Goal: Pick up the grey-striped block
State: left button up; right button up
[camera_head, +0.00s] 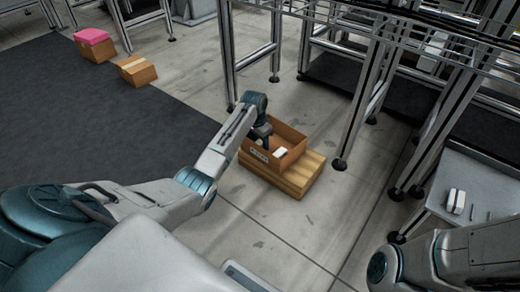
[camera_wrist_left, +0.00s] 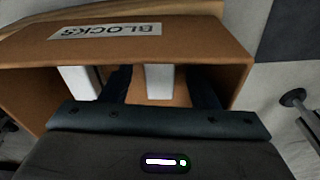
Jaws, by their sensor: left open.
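My left gripper (camera_head: 264,138) reaches down into an open brown box (camera_head: 287,131) in the head view. In the left wrist view the gripper (camera_wrist_left: 160,90) is open, its two dark fingers inside the box, behind the wall labelled BLOCKS (camera_wrist_left: 110,31). A pale block (camera_wrist_left: 160,80) stands between the fingers, with gaps on both sides. Another pale block (camera_wrist_left: 78,82) is left of the left finger. One white block (camera_head: 280,151) shows in the box in the head view. I cannot make out grey stripes on any block. The fingertips and block bottoms are hidden. My right gripper is out of view.
The box sits on a wooden pallet (camera_head: 296,182) on the concrete floor. Metal frames (camera_head: 365,100) stand behind and right. A grey table (camera_head: 488,185) bears a small white object (camera_head: 455,201). Two other boxes (camera_head: 137,70) (camera_head: 95,48) are far left. Floor left of the pallet is clear.

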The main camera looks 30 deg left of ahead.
pick_arm(q)
jog(key=shift+r, duration=0.15)
jog(key=shift+c, duration=0.2)
jog(key=c, duration=1.1)
jog(key=shift+r, duration=0.1)
